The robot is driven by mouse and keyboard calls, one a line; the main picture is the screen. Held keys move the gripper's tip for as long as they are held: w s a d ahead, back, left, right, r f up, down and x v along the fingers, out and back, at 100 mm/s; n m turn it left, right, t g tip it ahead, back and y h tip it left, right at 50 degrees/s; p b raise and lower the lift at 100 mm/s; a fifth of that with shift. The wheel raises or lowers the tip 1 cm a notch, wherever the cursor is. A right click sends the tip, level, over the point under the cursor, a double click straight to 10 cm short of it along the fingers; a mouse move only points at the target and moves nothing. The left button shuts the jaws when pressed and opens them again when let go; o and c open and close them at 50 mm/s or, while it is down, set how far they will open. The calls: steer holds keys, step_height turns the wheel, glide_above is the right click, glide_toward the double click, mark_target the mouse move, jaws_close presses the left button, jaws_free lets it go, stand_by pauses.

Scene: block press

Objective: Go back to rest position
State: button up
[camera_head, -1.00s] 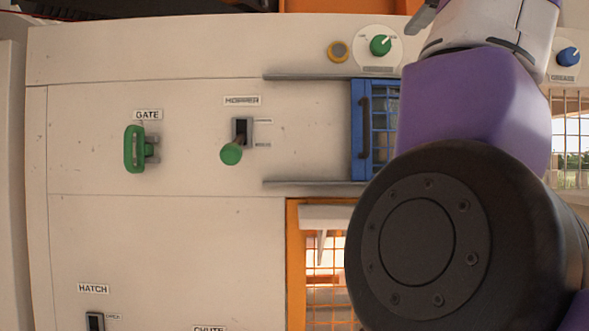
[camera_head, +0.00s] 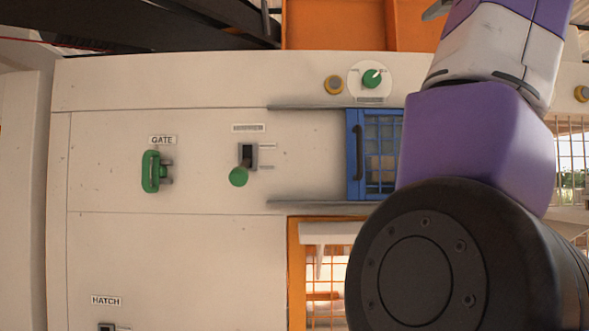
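My arm, purple, white and black, fills the right side of the head view. I cannot see whether my gripper holds anything. The arm hides part of the press panel (camera_head: 160,250) and the right part of the blue-framed sliding door.
A green GATE handle (camera_head: 151,171) and a green-knobbed lever (camera_head: 238,177) sit on the panel's left. A blue mesh door (camera_head: 356,150) sits between two grey rails. An orange-framed opening (camera_head: 294,270) is below.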

steer(key=w+a+f+n+t+h, duration=0.1)
steer(key=w+f+n+t+h, duration=0.2)
steer(key=f, duration=1)
steer(key=w+a+f+n+t, duration=0.1)
steer(key=w+a+f+n, duration=0.3)
steer(key=f, duration=0.8)
steer(key=s+f+n+y+b, duration=0.1)
steer(key=s+f+n+y, duration=0.35)
steer(key=f, duration=1.35)
steer(key=s+f+n+y+b, duration=0.1)
steer(key=s+f+n, duration=0.6)
steer(key=f, duration=1.2)
steer(key=s+f+g, duration=0.3)
steer(key=s+f, duration=0.6)
steer(key=s, duration=0.4)
steer(key=s+d+f+g+b, duration=0.1)
steer(key=s+f+g, duration=0.2)
steer(key=s+f, duration=0.6)
steer(key=s+d+f+g+b, duration=0.1)
steer(key=s+f+g, duration=0.3)
steer(key=s+f, duration=0.6)
steer(key=s+m, duration=0.1)
steer(key=s, duration=0.7)
steer(key=shift+s+h, duration=0.2)
steer(key=shift+h, duration=0.15)
